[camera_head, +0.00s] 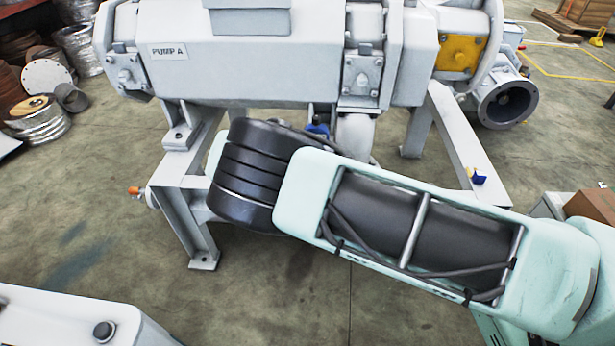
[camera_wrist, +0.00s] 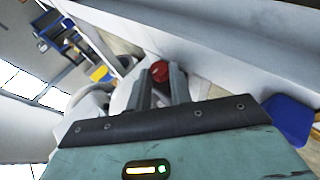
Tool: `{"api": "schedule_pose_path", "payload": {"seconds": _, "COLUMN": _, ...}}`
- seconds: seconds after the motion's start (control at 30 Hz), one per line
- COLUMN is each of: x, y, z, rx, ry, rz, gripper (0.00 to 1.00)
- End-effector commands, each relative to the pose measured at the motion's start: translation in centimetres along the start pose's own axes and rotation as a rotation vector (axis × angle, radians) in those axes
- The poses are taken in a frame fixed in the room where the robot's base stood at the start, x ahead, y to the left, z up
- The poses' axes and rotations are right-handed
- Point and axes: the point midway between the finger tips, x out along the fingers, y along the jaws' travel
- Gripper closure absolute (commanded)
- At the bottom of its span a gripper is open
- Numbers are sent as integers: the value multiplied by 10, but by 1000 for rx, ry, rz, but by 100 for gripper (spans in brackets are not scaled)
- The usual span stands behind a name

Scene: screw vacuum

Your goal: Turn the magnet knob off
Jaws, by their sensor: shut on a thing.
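A round red knob (camera_wrist: 159,71), which looks like the magnet knob, shows in the wrist view between the fingertips of my gripper (camera_wrist: 161,80). The two dark fingers are shut on it from either side. Its base and any markings are hidden or too small to tell. In the head view my gripper and the red knob are hidden behind my own arm.
The large grey pump (camera_head: 225,65) labelled PUMP A stands on a grey frame (camera_head: 186,185) over my arm. A blue part (camera_head: 318,129) sits just under the pump. A grey leg (camera_head: 462,150) stands to the right. Open floor (camera_head: 300,270) lies in front.

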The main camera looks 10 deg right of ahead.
Motion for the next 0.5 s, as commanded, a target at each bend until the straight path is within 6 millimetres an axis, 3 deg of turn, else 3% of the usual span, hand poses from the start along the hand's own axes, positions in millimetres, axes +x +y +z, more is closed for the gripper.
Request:
{"api": "schedule_pose_path", "payload": {"seconds": 0.03, "x": 2, "y": 1, "z": 1, "rx": 0, "ry": -3, "rz": 3, "gripper": 76}}
{"api": "schedule_pose_path", "payload": {"seconds": 0.07, "x": 2, "y": 1, "z": 1, "rx": 0, "ry": -3, "rz": 3, "gripper": 70}}
{"api": "schedule_pose_path", "payload": {"seconds": 0.37, "x": 0, "y": 0, "z": 0, "rx": 0, "ry": -2, "rz": 1, "gripper": 70}}
{"api": "schedule_pose_path", "payload": {"seconds": 0.5, "x": -12, "y": 0, "z": 0, "rx": 0, "ry": 0, "rz": -2, "gripper": 70}}
